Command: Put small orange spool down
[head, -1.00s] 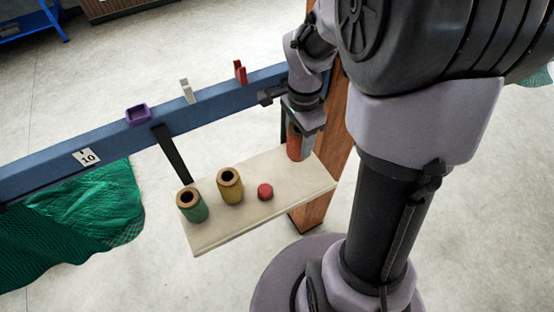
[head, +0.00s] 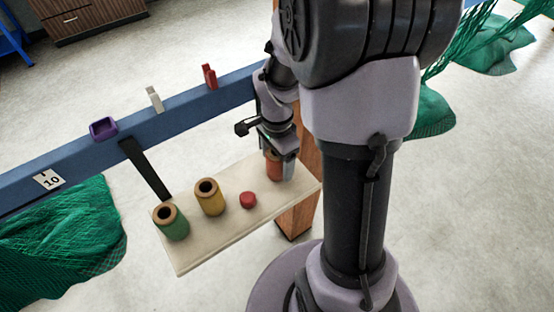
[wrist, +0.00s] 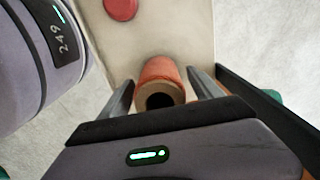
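The small orange spool (head: 273,168) stands upright on the right end of the pale shelf board (head: 235,225). It also shows in the wrist view (wrist: 160,71), its dark hole facing the camera. My gripper (head: 278,165) is down around it, with one finger on each side. In the wrist view my gripper's fingers (wrist: 161,85) stand apart, with narrow gaps between them and the spool, so it looks open. The spool's lower side is partly hidden by the gripper in the head view.
A red disc (head: 248,200), a yellow spool (head: 209,197) and a green spool (head: 171,222) stand along the board. A blue beam (head: 180,113) behind carries a purple tray (head: 103,128), a white clip (head: 155,99) and a red clip (head: 209,77). Green netting (head: 70,235) hangs at left.

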